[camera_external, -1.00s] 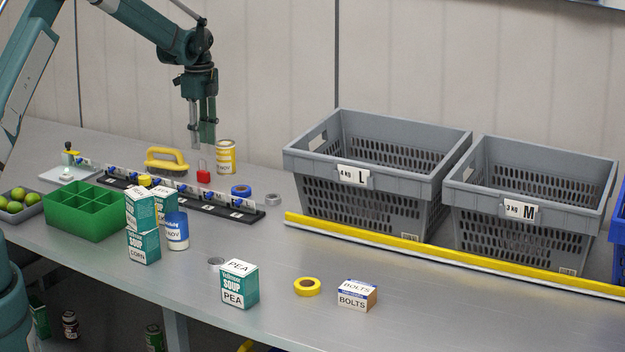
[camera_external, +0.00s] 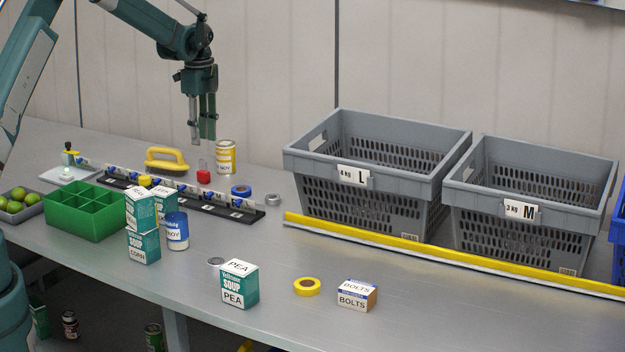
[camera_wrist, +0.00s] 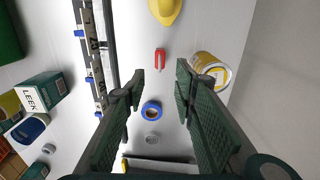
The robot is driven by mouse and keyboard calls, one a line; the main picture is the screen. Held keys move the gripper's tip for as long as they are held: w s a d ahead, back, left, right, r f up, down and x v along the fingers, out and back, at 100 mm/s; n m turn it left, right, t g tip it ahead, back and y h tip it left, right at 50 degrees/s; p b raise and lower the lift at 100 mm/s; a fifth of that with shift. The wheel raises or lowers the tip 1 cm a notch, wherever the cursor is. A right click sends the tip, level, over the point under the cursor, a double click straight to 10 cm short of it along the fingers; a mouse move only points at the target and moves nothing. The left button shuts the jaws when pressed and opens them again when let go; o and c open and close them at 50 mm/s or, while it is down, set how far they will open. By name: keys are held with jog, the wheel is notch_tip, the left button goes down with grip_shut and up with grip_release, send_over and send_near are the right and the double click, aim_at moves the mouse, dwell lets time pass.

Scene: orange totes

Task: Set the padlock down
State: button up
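The small red padlock (camera_external: 203,177) stands on the grey bench behind the dark rail, its shackle pointing up. In the wrist view the padlock (camera_wrist: 160,62) shows as a small red shape beyond and between the fingertips, with nothing touching it. My gripper (camera_external: 203,142) is above the padlock, pointing down, with a gap between the fingertips and the shackle. In the wrist view my gripper (camera_wrist: 160,79) has its two green fingers spread apart and nothing between them.
A yellow-handled tool (camera_external: 166,158), a yellow-labelled can (camera_external: 225,157) and blue tape (camera_external: 241,191) surround the padlock. The dark rail (camera_external: 246,214) runs in front. Grey totes (camera_external: 300,155) stand to the right. The front middle of the bench has free room.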

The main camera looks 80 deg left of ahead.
jog(key=w+d+r+n+t, duration=0.1)
jog(key=d+r, duration=0.7)
jog(key=d, duration=0.6)
jog(key=w+d+r+n+t+y, duration=0.15)
jog(key=d+r, duration=0.55)
jog(key=d, duration=0.7)
jog(key=d+r+n, duration=0.2)
jog(key=d+r, duration=0.6)
jog(key=d, duration=0.6)
jog(key=s+d+r+n+t, duration=0.1)
jog(key=s+d, duration=0.4)
jog(key=d, duration=0.5)
jog(key=s+d+r+n+t, duration=0.15)
jog(key=s+d, duration=0.35)
jog(key=d, duration=0.5)
jog(key=s+d+f+n+t, duration=0.1)
jog(key=s+d+f, duration=0.1)
jog(key=s+d, duration=0.5)
jog(key=s+d+f+n+t+h, duration=0.1)
jog(key=s+d+f, duration=0.2)
jog(key=s+d, duration=0.4)
jog(key=shift+f, duration=0.15)
jog(key=shift+s+h, duration=0.1)
jog(key=shift+h, duration=0.15)
notch_tip(320, 180, down, 6)
jog(key=b, duration=0.6)
